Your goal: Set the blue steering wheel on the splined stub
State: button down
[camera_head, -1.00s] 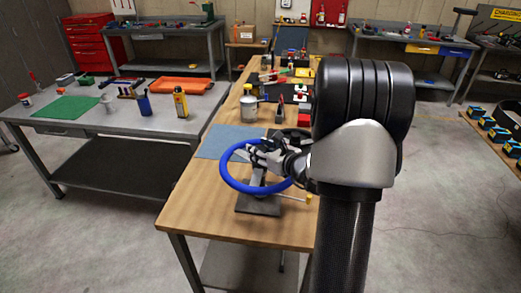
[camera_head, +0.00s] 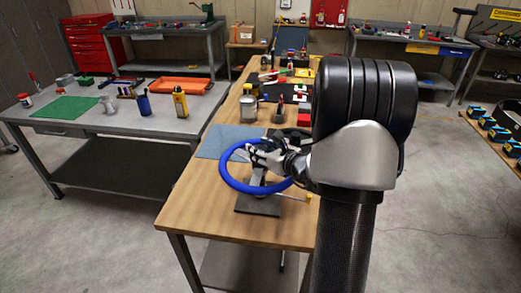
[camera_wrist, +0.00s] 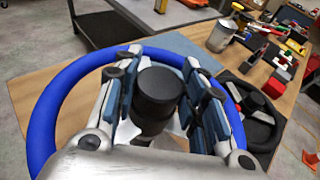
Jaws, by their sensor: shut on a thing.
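The blue steering wheel (camera_head: 226,178) is held over the wooden bench, with its ring tilted; in the wrist view its blue rim (camera_wrist: 48,115) arcs around the fingers. My gripper (camera_head: 257,152) is shut on its middle. In the wrist view the fingers (camera_wrist: 158,100) stand on both sides of a black round hub. A dark base plate (camera_head: 257,206) lies on the bench below the wheel, with a post rising from it inside the ring's outline. The wheel and gripper hide the top of the stub, so I cannot tell whether the hub touches it.
A black steering wheel (camera_wrist: 262,143) lies on the bench to the right of the blue one. A blue-grey mat (camera_head: 212,143) and a metal can (camera_head: 249,108) are behind. A yellow-handled tool (camera_head: 305,199) lies beside the base plate. The bench's near end (camera_head: 215,217) is clear.

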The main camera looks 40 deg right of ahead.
jog(key=shift+f+b, duration=0.55)
jog(key=shift+b, duration=0.15)
dwell(0.5)
jog(key=c, duration=1.3)
grip_release()
jog(key=shift+s+f, duration=0.1)
jog(key=shift+f, duration=0.05)
jog(key=shift+p+v, duration=1)
jog(key=shift+v, duration=4.5)
jog(key=shift+a, duration=0.1)
